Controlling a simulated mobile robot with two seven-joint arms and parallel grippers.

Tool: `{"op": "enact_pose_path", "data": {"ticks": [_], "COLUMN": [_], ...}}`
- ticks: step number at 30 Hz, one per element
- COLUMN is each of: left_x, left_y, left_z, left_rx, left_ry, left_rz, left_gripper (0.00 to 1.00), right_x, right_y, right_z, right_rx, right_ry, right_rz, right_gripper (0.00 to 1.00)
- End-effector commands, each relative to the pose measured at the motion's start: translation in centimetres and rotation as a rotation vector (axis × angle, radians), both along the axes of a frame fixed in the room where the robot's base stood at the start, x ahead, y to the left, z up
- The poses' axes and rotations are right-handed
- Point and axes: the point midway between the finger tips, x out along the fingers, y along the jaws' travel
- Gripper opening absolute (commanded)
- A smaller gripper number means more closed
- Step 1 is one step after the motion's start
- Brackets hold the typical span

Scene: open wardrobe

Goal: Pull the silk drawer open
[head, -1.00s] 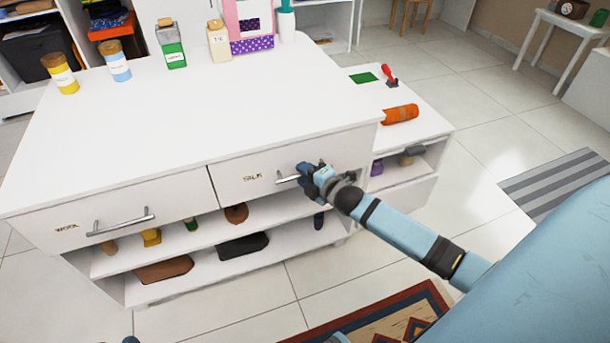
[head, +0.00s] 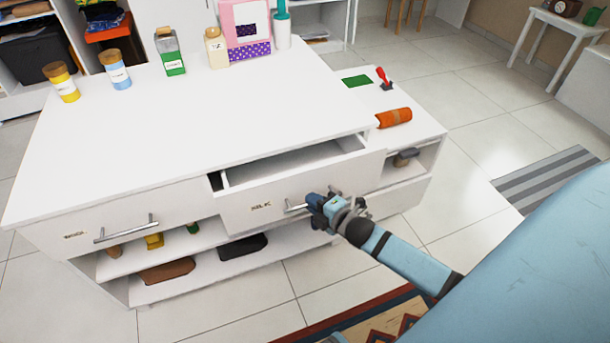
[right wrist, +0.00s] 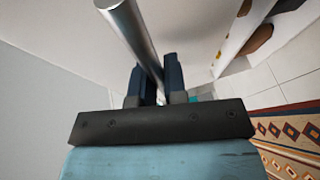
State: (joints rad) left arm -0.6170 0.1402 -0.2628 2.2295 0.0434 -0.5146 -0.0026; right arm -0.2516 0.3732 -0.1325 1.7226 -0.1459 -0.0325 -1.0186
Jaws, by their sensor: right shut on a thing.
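The silk drawer (head: 240,205) is the right one of two white drawers in the white cabinet, with a SILK label on its front. It stands partly open, and a dark gap with its inside shows behind the front. My right gripper (head: 314,205) is shut on the right part of its metal bar handle (head: 294,208). In the right wrist view the handle (right wrist: 130,35) runs between the two dark fingers (right wrist: 157,80). My left gripper is not in view.
The wool drawer (head: 180,215) at left is closed. Jars (head: 115,70) and a pink and purple box (head: 246,35) stand at the back of the cabinet top (head: 200,120). Open shelves below hold shoes (head: 165,271). A patterned rug (head: 375,325) lies on the tiled floor.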

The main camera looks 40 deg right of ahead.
Motion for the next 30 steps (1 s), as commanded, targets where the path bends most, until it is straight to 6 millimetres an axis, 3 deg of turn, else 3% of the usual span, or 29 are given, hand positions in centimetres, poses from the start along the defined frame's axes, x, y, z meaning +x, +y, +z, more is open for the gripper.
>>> {"op": "enact_pose_path", "data": {"ticks": [1,6,15,21,30], "left_x": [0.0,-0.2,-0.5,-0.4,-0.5], "left_y": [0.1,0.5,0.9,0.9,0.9], "left_z": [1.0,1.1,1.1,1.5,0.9], "left_rx": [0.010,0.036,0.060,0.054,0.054], "left_ry": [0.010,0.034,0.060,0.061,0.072], "left_rz": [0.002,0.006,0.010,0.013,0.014], "left_gripper": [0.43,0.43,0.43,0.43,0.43], "right_x": [-1.9,-7.0,-13.7,-15.8,-16.3], "right_y": [0.5,1.7,3.2,3.7,3.9], "right_z": [0.6,0.5,0.2,0.1,0.0], "right_rx": [0.005,0.005,0.001,0.000,-0.001], "right_ry": [0.007,0.007,0.003,0.000,-0.001], "right_rz": [-0.003,-0.003,-0.003,-0.001,-0.001], "right_gripper": [0.00,0.00,0.00,0.00,0.00]}}
